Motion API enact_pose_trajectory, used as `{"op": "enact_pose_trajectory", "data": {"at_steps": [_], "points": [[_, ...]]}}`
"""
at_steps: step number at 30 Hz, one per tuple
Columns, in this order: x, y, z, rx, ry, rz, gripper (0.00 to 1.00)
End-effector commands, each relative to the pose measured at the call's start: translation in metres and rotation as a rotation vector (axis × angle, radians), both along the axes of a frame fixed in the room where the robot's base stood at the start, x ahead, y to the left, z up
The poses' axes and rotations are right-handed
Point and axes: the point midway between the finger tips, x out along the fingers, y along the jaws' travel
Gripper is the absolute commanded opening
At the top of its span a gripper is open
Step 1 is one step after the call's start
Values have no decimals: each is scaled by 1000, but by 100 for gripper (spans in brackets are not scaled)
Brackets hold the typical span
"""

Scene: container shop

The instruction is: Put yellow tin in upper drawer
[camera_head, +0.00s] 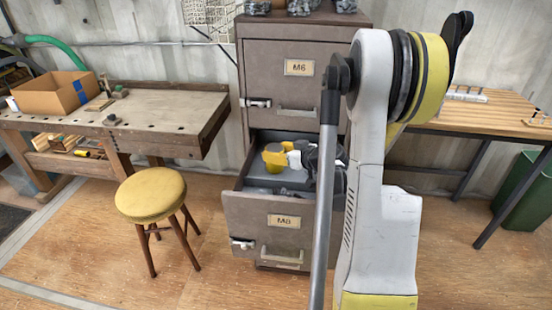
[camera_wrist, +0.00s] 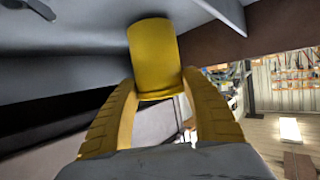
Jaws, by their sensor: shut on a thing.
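The yellow tin (camera_wrist: 154,55) is a smooth cylinder, held between the two ridged yellow fingers of my gripper (camera_wrist: 159,88) in the wrist view. My gripper is shut on its near end. In the head view the yellow at the gripper (camera_head: 274,157) is over the open drawer (camera_head: 270,215) labelled M8, inside its outline. Tin and fingers are hard to tell apart there. Whether the tin touches the drawer floor cannot be told. The drawer labelled M6 (camera_head: 285,85), above it, is closed. My arm hides the right side of the cabinet.
A yellow-topped stool (camera_head: 151,194) stands left of the open drawer. A workbench (camera_head: 150,115) with a cardboard box (camera_head: 52,93) is at left. A wooden table (camera_head: 480,118) and a green bin (camera_head: 525,190) are at right. Floor between stool and cabinet is clear.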

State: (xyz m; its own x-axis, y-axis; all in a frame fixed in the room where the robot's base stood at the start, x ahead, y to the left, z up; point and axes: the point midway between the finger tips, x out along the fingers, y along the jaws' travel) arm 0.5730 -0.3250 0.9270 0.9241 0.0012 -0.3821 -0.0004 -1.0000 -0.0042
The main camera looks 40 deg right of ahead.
Motion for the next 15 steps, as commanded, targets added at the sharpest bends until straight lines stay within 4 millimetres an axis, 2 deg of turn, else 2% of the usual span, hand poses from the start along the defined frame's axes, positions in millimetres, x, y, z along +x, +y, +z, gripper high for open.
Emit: {"op": "enact_pose_trajectory", "data": {"at_steps": [1,12,13,14,15], "points": [[0,0,-8,0,-1,0,12],[0,0,-11,0,0,0,12],[0,0,-10,0,0,0,62],[0,0,-10,0,0,0,71],[0,0,-10,0,0,0,74]]}}
